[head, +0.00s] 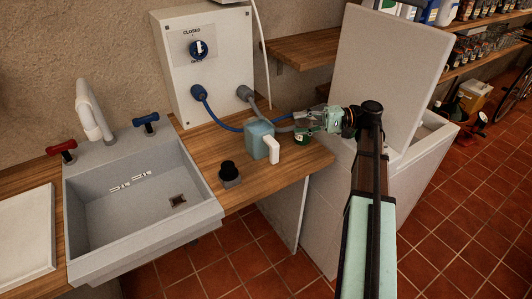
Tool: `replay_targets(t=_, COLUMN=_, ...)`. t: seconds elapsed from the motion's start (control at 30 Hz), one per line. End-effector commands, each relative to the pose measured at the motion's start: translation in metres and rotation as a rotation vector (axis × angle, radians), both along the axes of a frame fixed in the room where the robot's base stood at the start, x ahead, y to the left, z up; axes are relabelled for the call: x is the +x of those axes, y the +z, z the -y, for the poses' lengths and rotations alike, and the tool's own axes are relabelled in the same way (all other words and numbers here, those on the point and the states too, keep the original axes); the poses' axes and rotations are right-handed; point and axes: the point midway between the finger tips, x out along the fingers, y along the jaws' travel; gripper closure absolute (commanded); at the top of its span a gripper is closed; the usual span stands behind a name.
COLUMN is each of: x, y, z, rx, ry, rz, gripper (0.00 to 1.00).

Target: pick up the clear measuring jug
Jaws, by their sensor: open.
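A pale blue, see-through-looking jug (258,138) with a white handle stands upright on the wooden counter; it appears to be the clear measuring jug, though no scale marks can be made out. Its handle faces the lower right. My gripper (303,119) reaches in from the right, above the counter near its right end. It is open, to the right of the jug and apart from it. The fingertips are small and partly blend with grey and green shapes behind them. A small green-sided jar (301,138) stands just below the gripper.
A black knob-like object (229,171) stands left of the jug. A grey sink (140,200) is farther left. Behind stands a control box (205,62) with blue and grey hoses crossing the counter. An open white chest lid (390,70) rises behind my arm.

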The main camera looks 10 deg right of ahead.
Motion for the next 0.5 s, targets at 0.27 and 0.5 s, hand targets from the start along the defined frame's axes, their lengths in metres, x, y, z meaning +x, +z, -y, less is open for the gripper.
replay_targets(t=0.27, x=0.010, y=0.008, z=0.001, rx=0.065, ry=0.023, rz=0.133, gripper=0.54)
replay_targets(t=0.5, x=0.009, y=-0.034, z=0.001, rx=0.065, ry=0.022, rz=0.128, gripper=0.54)
